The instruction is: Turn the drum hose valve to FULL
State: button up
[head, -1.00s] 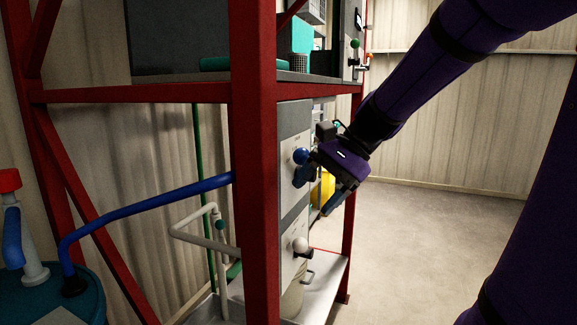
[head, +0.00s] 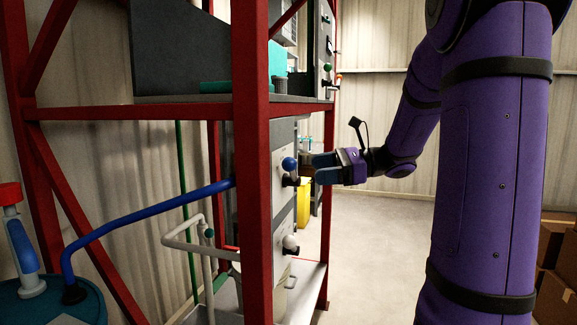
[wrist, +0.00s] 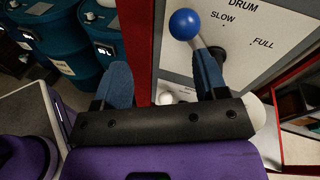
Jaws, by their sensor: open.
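The drum hose valve is a lever with a blue ball knob (head: 289,163) on a light panel (head: 284,215) behind the red rack post. In the wrist view the blue ball (wrist: 185,24) lies up and left of its dark hub, left of the SLOW mark; the FULL mark (wrist: 263,43) is to the right. My gripper (head: 314,168) is open and roughly level, just right of the valve in the head view. In the wrist view my gripper (wrist: 160,78) has its right finger overlapping the lever and hub; I cannot tell whether it touches. Nothing is between the fingers.
A white-knobbed valve (head: 290,243) sits lower on the same panel. The red rack post (head: 252,170) stands left of the panel. A blue hose (head: 140,212) runs to a teal drum (head: 60,300) at left. Open floor (head: 375,240) lies right of the rack.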

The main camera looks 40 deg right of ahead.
aim_at(290, 163)
jog(key=w+a, duration=0.1)
jog(key=w, duration=0.1)
jog(key=w+a+m+t, duration=0.1)
jog(key=w+a, duration=0.1)
jog(key=w+a+t, duration=0.1)
jog(key=w, duration=0.2)
jog(key=shift+a+r+m, duration=0.3)
jog(key=shift+m, duration=0.1)
dwell(0.3)
grip_shut()
